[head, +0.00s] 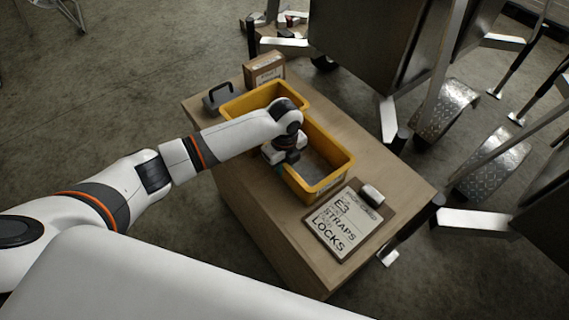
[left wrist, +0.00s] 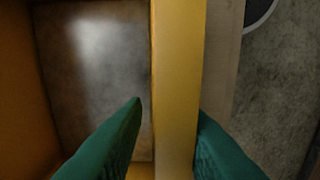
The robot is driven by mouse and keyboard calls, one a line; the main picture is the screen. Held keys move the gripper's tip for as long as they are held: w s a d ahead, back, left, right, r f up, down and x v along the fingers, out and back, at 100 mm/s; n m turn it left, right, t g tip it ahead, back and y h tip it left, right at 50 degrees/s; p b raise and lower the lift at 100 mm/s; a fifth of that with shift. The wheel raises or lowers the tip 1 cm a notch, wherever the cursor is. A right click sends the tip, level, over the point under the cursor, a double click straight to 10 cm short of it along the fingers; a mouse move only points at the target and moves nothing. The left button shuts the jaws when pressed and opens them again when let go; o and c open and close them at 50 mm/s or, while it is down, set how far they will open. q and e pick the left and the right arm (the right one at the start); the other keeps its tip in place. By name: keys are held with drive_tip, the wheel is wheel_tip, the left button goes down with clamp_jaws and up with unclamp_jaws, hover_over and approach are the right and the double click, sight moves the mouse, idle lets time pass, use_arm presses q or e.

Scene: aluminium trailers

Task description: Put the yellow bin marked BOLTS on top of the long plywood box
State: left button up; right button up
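Two yellow bins seem to sit end to end on a plywood box (head: 235,190) in the head view, a far one (head: 238,102) and a near one (head: 335,173). My arm hides where they meet. No BOLTS marking is visible on either. My left gripper (head: 279,162) is at the near bin's left wall. In the left wrist view its green fingers (left wrist: 168,108) straddle a yellow bin wall (left wrist: 178,60), one inside and one outside. A gap shows between the inner finger and the wall. My right gripper is not in view.
A clipboard (head: 335,228) reading STRAPS and LOCKS, with a small white item (head: 372,194), lies on the box's near end. A cardboard carton (head: 264,68) and a dark-handled item (head: 217,97) stand at its far end. Metal trailers with wheels (head: 445,112) crowd the right.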

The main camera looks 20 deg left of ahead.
use_arm(q)
wheel_tip(320, 180, up, 12)
idle(0.5)
idle(0.3)
